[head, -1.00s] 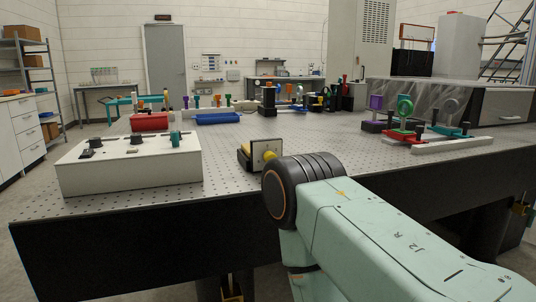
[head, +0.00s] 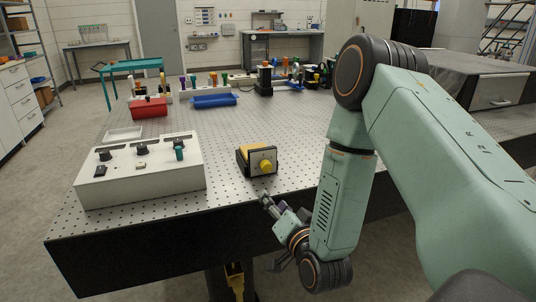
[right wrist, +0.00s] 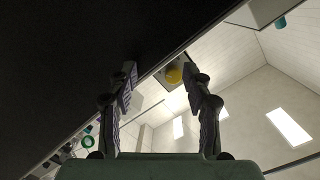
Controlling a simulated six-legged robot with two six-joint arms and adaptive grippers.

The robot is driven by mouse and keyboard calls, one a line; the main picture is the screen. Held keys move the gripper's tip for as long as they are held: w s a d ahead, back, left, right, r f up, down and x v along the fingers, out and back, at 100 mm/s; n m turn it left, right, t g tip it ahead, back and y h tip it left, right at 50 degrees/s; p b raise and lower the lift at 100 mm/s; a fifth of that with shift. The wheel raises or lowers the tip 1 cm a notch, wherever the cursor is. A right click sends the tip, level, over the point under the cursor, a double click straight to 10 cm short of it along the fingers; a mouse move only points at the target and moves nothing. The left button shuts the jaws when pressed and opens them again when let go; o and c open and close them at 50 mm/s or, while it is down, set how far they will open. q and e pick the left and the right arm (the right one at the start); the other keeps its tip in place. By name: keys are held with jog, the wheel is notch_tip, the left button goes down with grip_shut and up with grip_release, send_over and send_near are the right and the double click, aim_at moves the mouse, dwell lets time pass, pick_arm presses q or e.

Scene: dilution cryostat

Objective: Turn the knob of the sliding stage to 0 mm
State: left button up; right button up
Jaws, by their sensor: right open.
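The sliding stage (head: 243,155) is a small dark block with a light front plate, near the front edge of the perforated table. Its round yellow knob (head: 265,167) faces the front; I cannot read any scale. The knob also shows in the right wrist view (right wrist: 174,75), beyond and between the finger tips. My right gripper (head: 271,231) is open and empty, in front of the table edge, below the knob and apart from it. Both its fingers show in the right wrist view (right wrist: 160,74). My left gripper is not in view.
A white control box (head: 140,185) with dark knobs and a teal knob stands left of the stage. The table's dark front edge (head: 150,240) lies close to my right gripper. A red tray (head: 149,110) and a blue tray (head: 214,101) stand farther back. The table around the stage is clear.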

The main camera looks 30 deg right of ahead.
jog(key=m+t, duration=0.1)
send_near(267, 169)
jog(key=w, duration=0.2)
jog(key=shift+h, duration=0.5)
jog(key=shift+x, duration=3.8)
jog(key=shift+f, duration=0.1)
jog(key=shift+c, duration=0.4)
grip_shut()
